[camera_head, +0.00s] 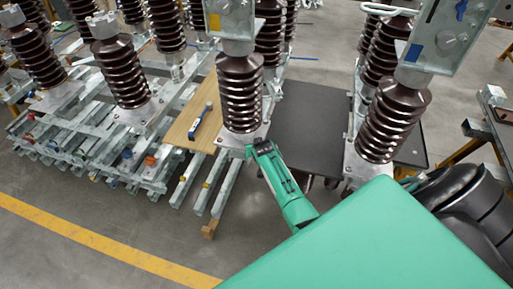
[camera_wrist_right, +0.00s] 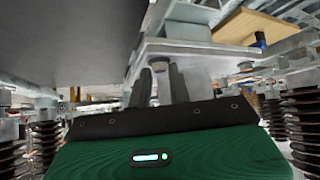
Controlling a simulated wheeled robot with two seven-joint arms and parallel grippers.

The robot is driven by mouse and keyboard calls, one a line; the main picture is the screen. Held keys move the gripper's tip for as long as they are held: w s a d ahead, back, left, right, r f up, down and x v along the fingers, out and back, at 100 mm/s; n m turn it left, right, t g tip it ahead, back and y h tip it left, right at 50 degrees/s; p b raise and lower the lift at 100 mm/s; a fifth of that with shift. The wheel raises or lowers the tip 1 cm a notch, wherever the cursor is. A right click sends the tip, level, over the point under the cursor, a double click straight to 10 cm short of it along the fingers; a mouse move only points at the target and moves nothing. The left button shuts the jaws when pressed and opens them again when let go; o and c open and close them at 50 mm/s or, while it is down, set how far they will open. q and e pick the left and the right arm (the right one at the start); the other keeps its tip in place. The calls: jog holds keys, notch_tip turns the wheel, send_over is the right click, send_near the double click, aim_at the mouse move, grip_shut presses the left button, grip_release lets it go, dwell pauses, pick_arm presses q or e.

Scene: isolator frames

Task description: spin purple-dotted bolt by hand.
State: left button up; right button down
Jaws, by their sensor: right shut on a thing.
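My right gripper (camera_wrist_right: 160,82) has its two dark fingers up on either side of a bolt (camera_wrist_right: 160,66) under a pale metal base plate (camera_wrist_right: 205,50). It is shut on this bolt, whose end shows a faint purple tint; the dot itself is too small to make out. In the head view my green right arm reaches up to the front edge of the base plate (camera_head: 232,139) below the middle brown insulator (camera_head: 240,92). The bolt and the fingertips cannot be made out there. My left gripper is in neither view.
A dark flat table top (camera_head: 312,130) lies right of the plate, with another brown insulator (camera_head: 393,122) beyond it. A wooden board (camera_head: 190,125) with a blue-and-white tool (camera_head: 200,119) lies left. Metal rails (camera_head: 205,185) jut forward. Open floor is at lower left.

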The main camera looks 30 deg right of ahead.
dwell(0.4)
jog(key=c, duration=1.3)
grip_release()
jog(key=shift+r, duration=0.1)
jog(key=b+v, duration=0.3)
jog(key=v, duration=1)
jog(key=shift+s+r, duration=0.2)
jog(key=shift+r, duration=0.05)
